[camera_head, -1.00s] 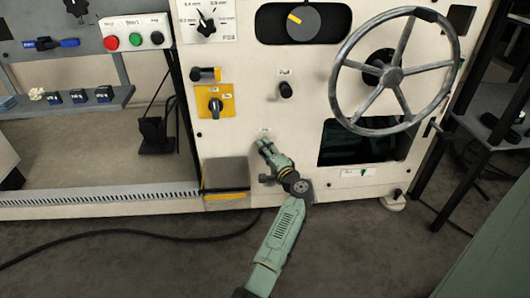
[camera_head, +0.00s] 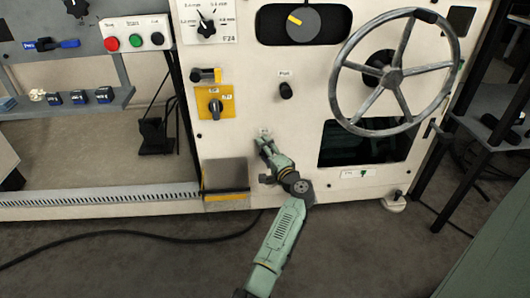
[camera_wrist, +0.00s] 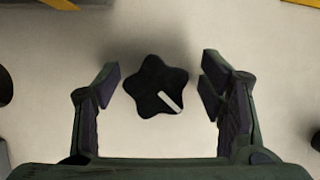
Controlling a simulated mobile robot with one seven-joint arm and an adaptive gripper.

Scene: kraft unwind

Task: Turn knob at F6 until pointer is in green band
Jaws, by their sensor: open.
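A black star-shaped knob (camera_wrist: 150,75) with a white pointer line sits on the pale panel in the wrist view. The line points to the lower right. My gripper (camera_wrist: 161,80) is open, with one finger on each side of the knob and a gap on both sides. No green band shows around the knob in the wrist view. In the head view my gripper (camera_head: 263,146) is at the lower part of the machine front and hides the knob. A small label (camera_head: 264,132) just above it is too small to read.
A yellow switch plate (camera_head: 228,102) is above and left of my gripper, and a black knob (camera_head: 286,90) is above it. A large handwheel (camera_head: 449,66) stands out at the upper right, over a dark opening (camera_head: 340,155). A box-like ledge (camera_head: 225,172) is at left.

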